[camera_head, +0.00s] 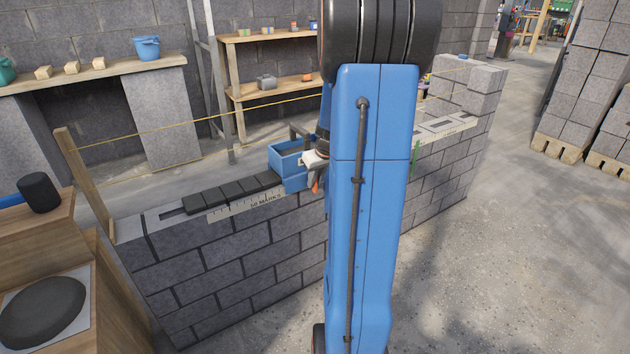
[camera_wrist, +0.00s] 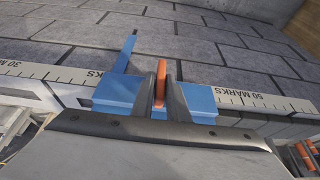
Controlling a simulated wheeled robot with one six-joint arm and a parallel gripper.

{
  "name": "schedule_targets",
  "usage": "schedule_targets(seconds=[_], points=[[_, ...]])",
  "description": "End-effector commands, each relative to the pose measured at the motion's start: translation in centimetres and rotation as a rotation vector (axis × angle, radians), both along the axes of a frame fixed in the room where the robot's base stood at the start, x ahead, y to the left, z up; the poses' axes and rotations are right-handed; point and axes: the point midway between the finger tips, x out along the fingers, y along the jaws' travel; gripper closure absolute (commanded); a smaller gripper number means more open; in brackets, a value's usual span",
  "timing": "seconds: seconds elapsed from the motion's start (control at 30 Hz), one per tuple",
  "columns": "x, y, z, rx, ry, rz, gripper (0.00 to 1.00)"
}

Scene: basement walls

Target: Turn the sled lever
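The blue sled (camera_head: 285,153) sits on top of the grey block wall, shaped like an open box in the head view. In the wrist view its blue body (camera_wrist: 108,92) lies across the marked strip, with a thin blue arm (camera_wrist: 126,52) extending up the picture. The orange lever (camera_wrist: 161,72) stands on the sled's side; part of it shows in the head view (camera_head: 316,187). My gripper (camera_wrist: 161,88) has its dark fingers on both sides of the lever, close against it.
Dark bricks (camera_head: 235,190) lie left of the sled. A yellow string (camera_head: 180,125) runs above the wall. Open floor (camera_head: 520,240) lies right.

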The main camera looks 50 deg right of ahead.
Motion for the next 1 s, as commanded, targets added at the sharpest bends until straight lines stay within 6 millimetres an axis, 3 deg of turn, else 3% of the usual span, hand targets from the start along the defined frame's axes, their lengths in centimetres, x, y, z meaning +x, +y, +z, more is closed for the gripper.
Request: schedule_targets(seconds=[0.37, 1.0], points=[[-0.09, -0.31, -0.01, 0.099, -0.024, -0.003, 1.0], [-0.23, -1.0, -0.4, 0.656, -0.16, -0.003, 1.0]])
